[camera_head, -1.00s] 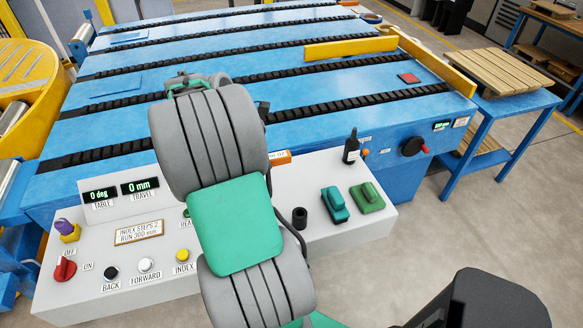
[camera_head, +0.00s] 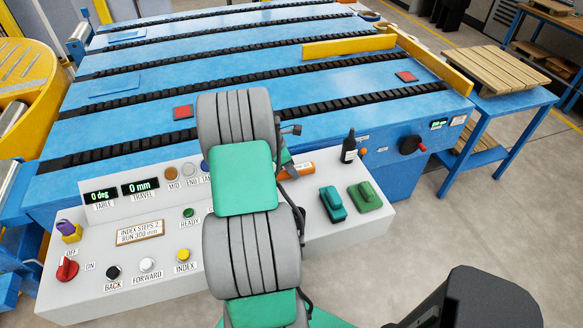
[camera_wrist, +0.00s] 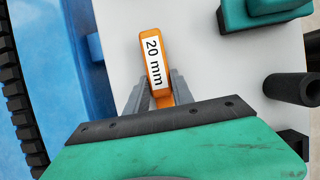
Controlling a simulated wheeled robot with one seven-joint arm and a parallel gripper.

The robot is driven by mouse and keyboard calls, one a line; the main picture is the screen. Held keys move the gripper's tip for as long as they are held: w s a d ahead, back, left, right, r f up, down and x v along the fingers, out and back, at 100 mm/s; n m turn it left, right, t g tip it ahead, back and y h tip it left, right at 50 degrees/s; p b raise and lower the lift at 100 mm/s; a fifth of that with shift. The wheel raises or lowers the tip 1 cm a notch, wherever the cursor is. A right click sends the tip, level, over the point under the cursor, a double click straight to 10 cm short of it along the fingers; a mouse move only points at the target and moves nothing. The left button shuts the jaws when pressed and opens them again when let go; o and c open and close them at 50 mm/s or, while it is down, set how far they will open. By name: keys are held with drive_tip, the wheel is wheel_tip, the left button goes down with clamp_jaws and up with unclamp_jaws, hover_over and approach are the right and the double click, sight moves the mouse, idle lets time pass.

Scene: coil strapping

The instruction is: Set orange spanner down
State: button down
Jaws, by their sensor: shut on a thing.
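The orange spanner (camera_wrist: 154,45) carries a white "20 mm" label and shows at the centre of the wrist view. My gripper (camera_wrist: 158,92) is shut on it, with one grey finger on each side. The spanner's far end points away from my gripper, over the light grey panel top. Whether it touches the panel I cannot tell. In the head view my arm hides most of the gripper, and the orange spanner (camera_head: 296,170) shows just right of the arm, over the back part of the panel.
The grey control panel (camera_head: 150,285) has buttons, knobs and displays. A teal block (camera_head: 333,204), a green block (camera_head: 366,196) and a dark bottle (camera_head: 349,147) stand on its right part. A black tube (camera_wrist: 292,89) stands close right of my gripper. The blue conveyor table (camera_head: 350,82) lies behind.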

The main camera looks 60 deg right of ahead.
drive_tip(key=shift+f, duration=0.15)
drive_tip(key=c, duration=1.1)
unclamp_jaws()
drive_tip(key=v, duration=1.2)
drive_tip(key=w+a+r+m+t, duration=0.25)
drive_tip(key=w+a, duration=0.25)
drive_tip(key=a, duration=0.4)
drive_tip(key=w+a+r+m+t, duration=0.1)
drive_tip(key=w+a+r, duration=0.35)
drive_tip(key=a, duration=0.35)
drive_tip(key=s+a+m+t+y, duration=0.1)
drive_tip(key=s+a+m, duration=0.1)
drive_tip(key=a, duration=1.1)
drive_tip(key=s+a+m+t+y, duration=0.1)
drive_tip(key=a+m+t+y, duration=0.1)
drive_tip(key=a, duration=1.2)
drive_tip(key=shift+s+a+f+m, duration=0.2)
drive_tip(key=shift+s+f+m, duration=0.2)
drive_tip(key=shift+m, duration=0.25)
